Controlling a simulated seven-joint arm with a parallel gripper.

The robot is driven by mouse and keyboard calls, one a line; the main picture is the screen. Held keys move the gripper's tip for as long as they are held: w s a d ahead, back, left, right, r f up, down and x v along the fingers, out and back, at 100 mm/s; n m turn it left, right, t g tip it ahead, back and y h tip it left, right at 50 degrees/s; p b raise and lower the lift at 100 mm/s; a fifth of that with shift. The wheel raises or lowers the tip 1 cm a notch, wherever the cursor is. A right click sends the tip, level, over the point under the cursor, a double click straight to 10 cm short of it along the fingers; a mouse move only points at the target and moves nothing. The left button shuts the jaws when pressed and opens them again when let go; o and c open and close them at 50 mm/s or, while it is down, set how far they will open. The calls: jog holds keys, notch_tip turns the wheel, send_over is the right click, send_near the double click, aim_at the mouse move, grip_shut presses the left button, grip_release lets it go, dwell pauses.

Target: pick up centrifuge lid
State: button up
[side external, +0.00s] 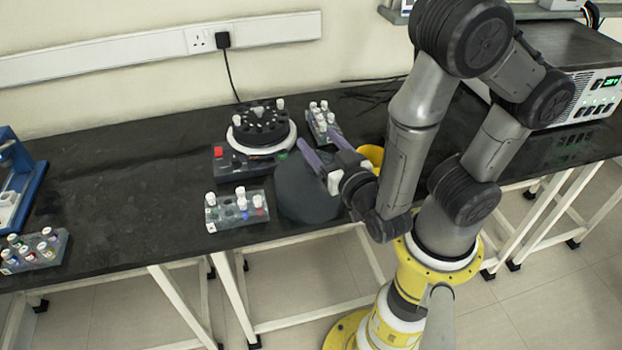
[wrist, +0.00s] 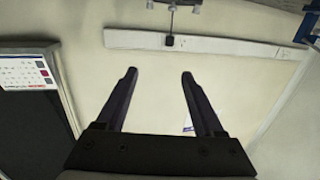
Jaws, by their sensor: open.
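The centrifuge lid appears to be the dark grey round piece (side external: 305,200) at the bench's front edge in the side view. My gripper partly covers it there, and the wrist view does not show it. My gripper (side external: 318,141) is open, with its purple fingers apart and nothing between them. In the side view it overlaps the lid's upper right; I cannot tell how high above the lid it is. The open fingers also show in the wrist view (wrist: 160,73), against the wall. The centrifuge (side external: 220,160) stands behind the lid, its dark rotor uncovered and holding tubes.
A tube rack (side external: 237,211) stands just left of the lid. Another rack (side external: 322,122) stands right of the centrifuge, near a yellow container (side external: 372,155) partly behind my arm. A third rack (side external: 35,250) and a blue-framed device (side external: 20,175) are far left. The bench between is clear.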

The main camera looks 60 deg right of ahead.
aim_at(320, 184)
notch_tip(320, 184, down, 9)
jog(key=shift+r, duration=0.1)
jog(key=shift+x, duration=3.75)
grip_shut()
